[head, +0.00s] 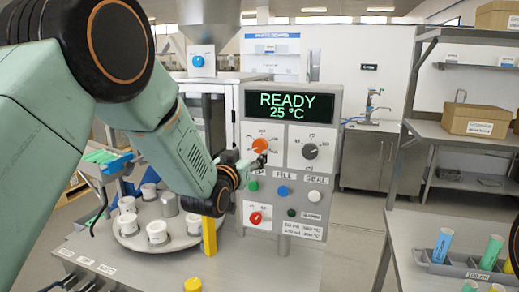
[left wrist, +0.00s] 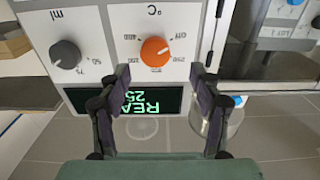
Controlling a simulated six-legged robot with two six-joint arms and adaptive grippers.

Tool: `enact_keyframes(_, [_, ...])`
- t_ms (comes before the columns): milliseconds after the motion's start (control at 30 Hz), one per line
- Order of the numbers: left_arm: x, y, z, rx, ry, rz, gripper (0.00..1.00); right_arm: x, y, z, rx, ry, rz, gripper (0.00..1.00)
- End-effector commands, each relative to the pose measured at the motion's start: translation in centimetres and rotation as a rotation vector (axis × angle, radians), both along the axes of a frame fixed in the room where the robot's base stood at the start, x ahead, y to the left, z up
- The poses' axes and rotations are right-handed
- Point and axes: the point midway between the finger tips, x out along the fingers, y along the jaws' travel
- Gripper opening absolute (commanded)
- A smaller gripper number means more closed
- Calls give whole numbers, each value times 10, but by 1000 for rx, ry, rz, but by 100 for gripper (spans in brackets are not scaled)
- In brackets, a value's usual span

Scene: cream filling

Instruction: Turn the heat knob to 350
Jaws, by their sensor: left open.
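The orange heat knob (head: 260,145) is on the grey control panel, under the green-lit display (head: 289,106) reading READY 25 °C. In the left wrist view the panel appears upside down, with the orange knob (left wrist: 154,51) ringed by OFF, 250 and other marks, some hard to read. I cannot tell clearly where the knob points. My left gripper (head: 252,163) is just in front of the panel, close to the knob's lower left. In the left wrist view its two fingers (left wrist: 160,78) are spread and empty, with the knob framed between and beyond them. My right gripper is out of view.
A grey ml knob (head: 310,151) sits right of the heat knob. Coloured buttons and a red knob (head: 256,217) are below. A turntable (head: 130,238) with white cups stands at the left. A shelf rack (head: 440,190) is at the right.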

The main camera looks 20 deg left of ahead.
Motion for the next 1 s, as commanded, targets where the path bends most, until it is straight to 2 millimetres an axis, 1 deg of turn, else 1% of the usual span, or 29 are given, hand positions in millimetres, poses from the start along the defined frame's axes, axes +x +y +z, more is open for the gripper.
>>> enact_keyframes(33, [7,0,1,0,-1,0,64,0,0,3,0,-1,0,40])
enact_keyframes(200, [30,-1,1,1,0,-1,64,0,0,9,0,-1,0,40])
enact_keyframes(400, [48,-4,0,1,2,-3,64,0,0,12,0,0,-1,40])
enact_keyframes(600, [55,-6,1,0,1,-4,64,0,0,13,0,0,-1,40])
enact_keyframes(867, [55,-8,0,0,1,-5,64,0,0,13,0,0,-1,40])
enact_keyframes(1000, [54,-8,0,1,1,-5,52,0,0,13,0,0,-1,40])
